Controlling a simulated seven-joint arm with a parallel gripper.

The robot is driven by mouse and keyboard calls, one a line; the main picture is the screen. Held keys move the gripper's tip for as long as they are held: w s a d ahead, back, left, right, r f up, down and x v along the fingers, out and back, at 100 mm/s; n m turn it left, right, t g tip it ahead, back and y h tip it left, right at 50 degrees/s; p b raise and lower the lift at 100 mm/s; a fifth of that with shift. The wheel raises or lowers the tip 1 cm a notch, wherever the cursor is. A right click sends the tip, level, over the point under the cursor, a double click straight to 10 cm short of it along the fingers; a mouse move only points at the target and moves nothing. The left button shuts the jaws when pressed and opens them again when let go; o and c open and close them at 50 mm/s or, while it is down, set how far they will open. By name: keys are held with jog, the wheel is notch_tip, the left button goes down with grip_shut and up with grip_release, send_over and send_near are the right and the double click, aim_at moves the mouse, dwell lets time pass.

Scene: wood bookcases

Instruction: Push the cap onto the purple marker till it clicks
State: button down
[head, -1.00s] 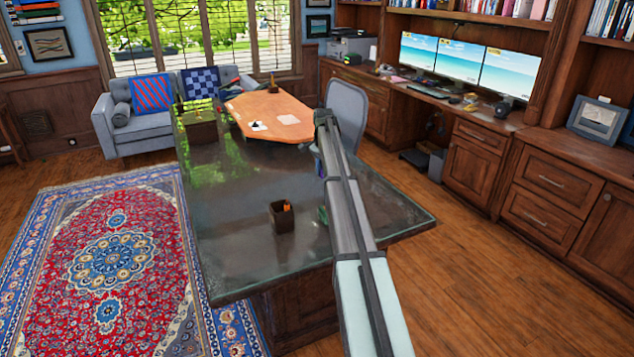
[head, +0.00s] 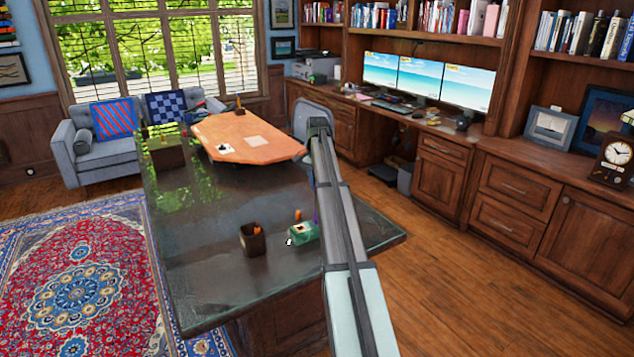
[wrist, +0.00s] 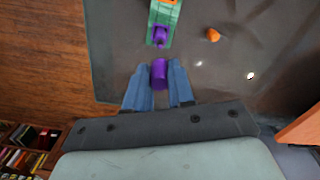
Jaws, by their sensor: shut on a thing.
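My gripper (wrist: 160,84) has blue fingers shut on a purple cap (wrist: 159,74) in the wrist view. A purple marker (wrist: 160,35) shows just beyond the cap, with a small gap between them in the picture. The marker is at a green block (wrist: 163,14), which also shows on the desk in the head view (head: 303,233). In the head view the marker (head: 316,214) is a thin purple strip at the block's right, beside my arm. My gripper and the cap are hidden behind my arm there.
A dark cup (head: 252,241) with an orange item stands left of the block on the glossy desk (head: 215,285). A small white thing (head: 289,242) lies between them. An orange-brown tabletop (head: 240,137) is at the far end. The desk's left part is clear.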

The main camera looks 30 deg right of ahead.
jog(key=shift+f, duration=2.35)
jog(key=shift+f, duration=1.5)
dwell(0.3)
jog(key=shift+c, duration=2.2)
grip_release()
jog(key=shift+r, duration=0.15)
jog(key=shift+r, duration=3.35)
